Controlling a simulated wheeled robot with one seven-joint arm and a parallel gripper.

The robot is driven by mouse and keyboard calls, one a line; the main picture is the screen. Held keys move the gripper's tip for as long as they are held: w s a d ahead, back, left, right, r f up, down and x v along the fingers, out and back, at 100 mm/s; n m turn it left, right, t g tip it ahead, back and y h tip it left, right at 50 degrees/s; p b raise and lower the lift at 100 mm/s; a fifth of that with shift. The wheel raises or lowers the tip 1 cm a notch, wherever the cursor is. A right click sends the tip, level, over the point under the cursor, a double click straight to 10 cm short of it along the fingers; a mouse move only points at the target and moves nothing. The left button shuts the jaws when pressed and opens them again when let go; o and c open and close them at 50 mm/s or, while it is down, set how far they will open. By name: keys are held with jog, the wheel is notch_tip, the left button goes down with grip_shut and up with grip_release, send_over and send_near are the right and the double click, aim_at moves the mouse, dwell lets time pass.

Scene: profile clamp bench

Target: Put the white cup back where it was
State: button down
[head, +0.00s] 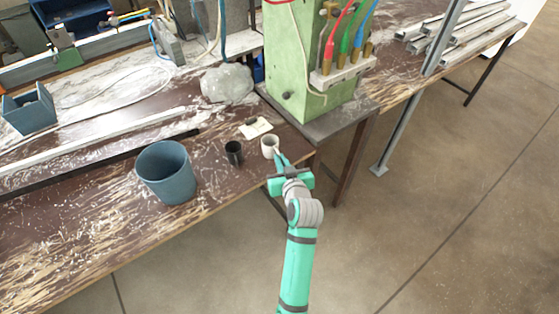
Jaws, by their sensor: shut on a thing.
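The white cup (269,145) is near the right end of the brown bench, close to its front corner. My gripper (279,158) reaches in from the front right and is shut on the cup's near right side. The cup looks upright. I cannot tell whether its base touches the bench top.
A black cup (234,152) stands just left of the white cup, and a blue-grey bucket (166,172) stands further left. A small white card (256,128) with a dark item lies behind. The green machine (316,60) rises behind right. The bench edge (227,192) runs close in front.

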jog(key=c, duration=1.9)
grip_release()
jog(key=shift+a+f, duration=0.1)
jog(key=shift+s, duration=0.1)
jog(key=v, duration=1.2)
jog(key=s+f+m+h, duration=0.2)
jog(key=s+f, duration=0.3)
jog(key=s, duration=0.3)
jog(key=s+f+m+h, duration=0.1)
jog(key=s+f+h, duration=0.1)
jog(key=s+f, duration=0.5)
jog(key=shift+t, duration=0.9)
jog(key=v, duration=0.7)
jog(key=a+r+v, duration=0.1)
jog(key=v, duration=0.6)
jog(key=a+v, duration=0.1)
jog(key=v, duration=0.6)
jog(key=shift+w+a+r, duration=0.2)
jog(key=shift+w+r, duration=0.1)
